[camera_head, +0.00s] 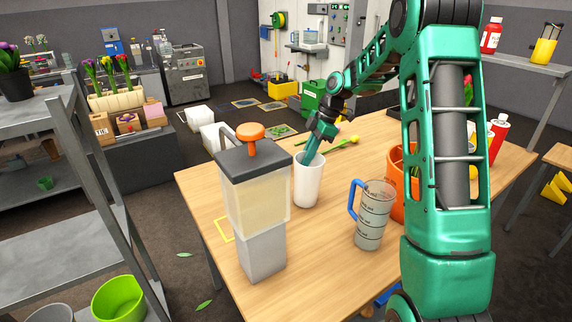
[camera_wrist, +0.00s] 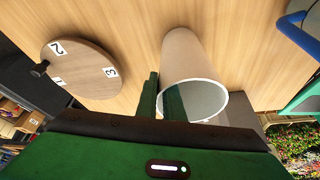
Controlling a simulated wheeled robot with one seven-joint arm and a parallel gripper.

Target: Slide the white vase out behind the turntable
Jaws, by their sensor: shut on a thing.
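The white vase (camera_head: 309,183) stands upright on the wooden table, right of the dispenser in the head view. My gripper (camera_head: 311,152) points down at its rim. In the wrist view the vase (camera_wrist: 187,52) shows its open mouth, and my gripper (camera_wrist: 161,97) is shut on the wall, one finger inside and one outside. The round wooden turntable (camera_wrist: 85,72), with number labels and a dark knob, lies left of the vase and apart from it in the wrist view. I cannot make out the turntable in the head view.
A dispenser (camera_head: 255,195) with an orange knob stands left of the vase. A measuring jug (camera_head: 372,215) with a blue handle and an orange container (camera_head: 397,185) stand to the right. A yellow tulip (camera_head: 345,143) lies behind.

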